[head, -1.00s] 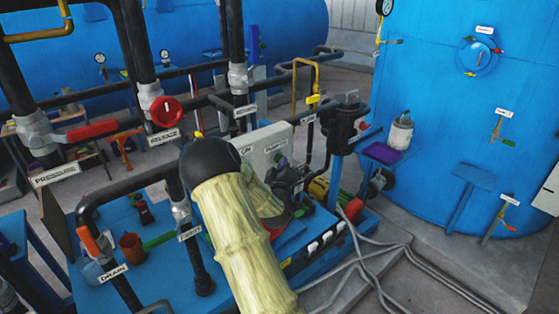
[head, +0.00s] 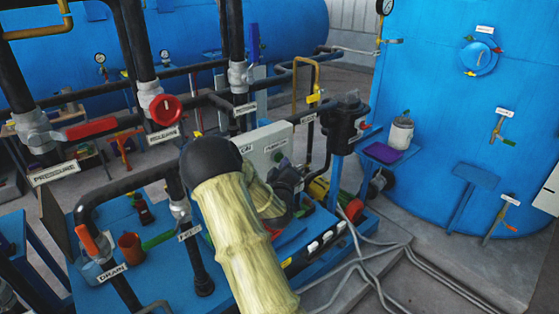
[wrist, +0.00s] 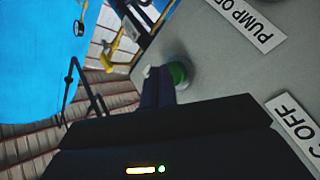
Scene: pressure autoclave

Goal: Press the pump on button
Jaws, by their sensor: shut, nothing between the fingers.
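The grey control box (head: 268,145) stands on the blue pump bench in the head view, partly hidden behind my arm. A green button (wrist: 178,73) sticks out of its face in the wrist view. A label beginning "PUMP O" (wrist: 252,22) is above and right of this button; its end is cut off. Another label ending "C OFF" (wrist: 295,128) is at the lower right. My gripper (wrist: 157,78) is shut and empty, its tips right beside the green button. I cannot tell whether they touch it. In the head view my gripper is mostly hidden by my arm.
A red valve wheel (head: 165,110) and black pipes stand left of the box. A black pump unit (head: 346,125) stands to its right. A large blue tank (head: 450,130) fills the right side. Cables (head: 370,265) lie on the floor in front.

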